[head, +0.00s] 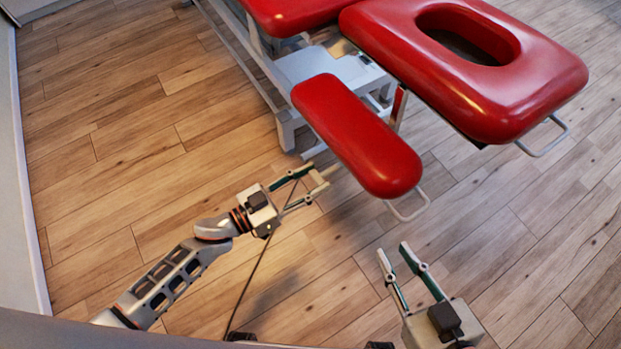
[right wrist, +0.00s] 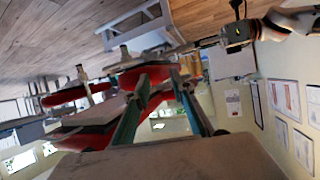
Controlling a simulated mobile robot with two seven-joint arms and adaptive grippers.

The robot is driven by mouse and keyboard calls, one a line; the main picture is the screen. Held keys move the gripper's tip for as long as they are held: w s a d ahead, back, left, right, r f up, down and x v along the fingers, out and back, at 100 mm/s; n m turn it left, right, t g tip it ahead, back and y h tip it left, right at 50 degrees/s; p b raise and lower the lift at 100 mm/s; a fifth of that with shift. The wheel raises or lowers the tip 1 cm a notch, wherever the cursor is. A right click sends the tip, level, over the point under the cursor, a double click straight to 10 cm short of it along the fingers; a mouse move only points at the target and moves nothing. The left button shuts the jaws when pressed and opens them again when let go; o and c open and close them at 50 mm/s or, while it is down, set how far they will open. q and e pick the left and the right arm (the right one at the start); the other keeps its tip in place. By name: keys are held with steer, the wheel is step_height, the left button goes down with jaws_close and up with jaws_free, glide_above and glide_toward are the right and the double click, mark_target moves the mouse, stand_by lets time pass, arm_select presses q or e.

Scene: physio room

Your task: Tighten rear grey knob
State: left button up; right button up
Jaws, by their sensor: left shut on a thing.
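My left gripper (head: 317,181) is beside the near left side of the red armrest pad (head: 358,135) of the treatment table. Its fingers are closed around a small pale grey part, which appears to be the grey knob (head: 319,178). The knob is small and mostly hidden by the fingers, so its thread and seating cannot be made out. My right gripper (head: 394,251) is open and empty, over the floor in front of the pad. It also shows in the right wrist view (right wrist: 159,80), with a gap between its fingers.
The red table top with a face hole (head: 540,75) is at the upper right. Its pale metal frame (head: 290,118) stands behind the armrest. A metal loop (head: 408,210) hangs under the pad's near end. The wooden floor (head: 130,150) is clear at left.

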arm_select(q)
steer(key=o, duration=1.1)
arm_select(e)
steer(key=shift+s+d+f, duration=0.15)
steer(key=shift+s+f, duration=0.1)
steer(key=shift+f, duration=0.15)
steer(key=shift+r, duration=0.1)
arm_select(q)
steer(key=v, duration=1.2)
